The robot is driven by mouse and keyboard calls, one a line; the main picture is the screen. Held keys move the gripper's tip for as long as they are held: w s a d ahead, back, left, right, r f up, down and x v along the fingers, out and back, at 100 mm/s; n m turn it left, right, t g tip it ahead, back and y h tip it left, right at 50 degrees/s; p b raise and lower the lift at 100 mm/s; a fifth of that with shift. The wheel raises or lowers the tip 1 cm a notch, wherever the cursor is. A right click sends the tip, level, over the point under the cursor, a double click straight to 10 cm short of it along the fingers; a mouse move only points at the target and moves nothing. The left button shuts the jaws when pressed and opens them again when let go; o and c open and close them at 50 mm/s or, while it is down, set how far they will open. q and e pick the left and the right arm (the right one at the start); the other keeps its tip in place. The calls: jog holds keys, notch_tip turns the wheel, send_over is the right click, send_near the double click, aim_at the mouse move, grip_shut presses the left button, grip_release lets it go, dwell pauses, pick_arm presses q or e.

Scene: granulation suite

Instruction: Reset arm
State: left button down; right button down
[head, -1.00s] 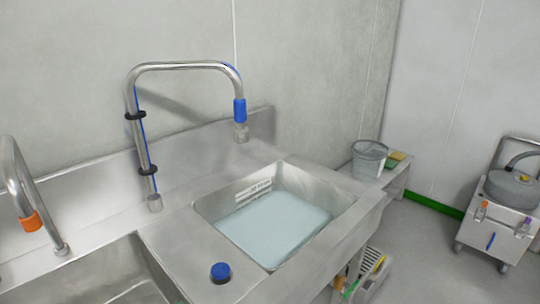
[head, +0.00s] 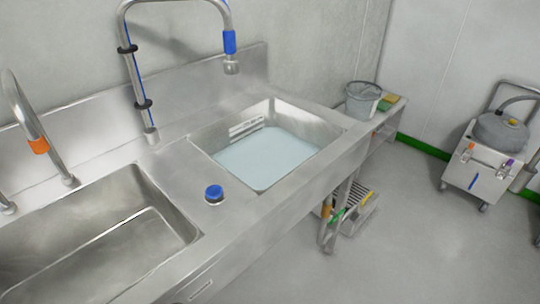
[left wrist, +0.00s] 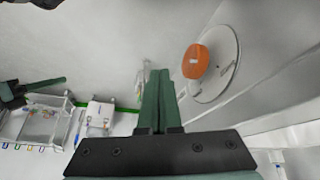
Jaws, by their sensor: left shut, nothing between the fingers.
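My left gripper (left wrist: 160,75) shows in the left wrist view. Its two green fingers lie together, shut with nothing between them, and it points out over open floor. A green and black part that looks like my right gripper (left wrist: 40,90) shows at the left edge of that view. It is small there, and I cannot tell how its fingers stand. Neither gripper shows in the head view.
The steel sink counter has a basin of pale liquid (head: 268,158), an empty basin (head: 95,235), a blue-capped item (head: 214,194) and a blue-tipped tap (head: 230,42). A grey bucket (head: 362,103) stands beyond. A wheeled machine (head: 487,165) is at right.

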pick_arm(q)
jog(key=s+a+n+g+y, duration=0.1)
jog(key=s+a+n+y, duration=0.1)
jog(key=s+a+n, duration=0.15)
jog(key=w+d+f+m+t+h+p, duration=0.1)
jog(key=w+d+f+t, duration=0.3)
jog(key=f, duration=0.6)
jog(key=shift+w+d+t+h+p, duration=0.15)
jog(key=shift+d+t+h+p, duration=0.2)
jog(key=shift+d+t, duration=0.35)
jog(key=shift+f, duration=0.1)
jog(key=shift+a, duration=0.1)
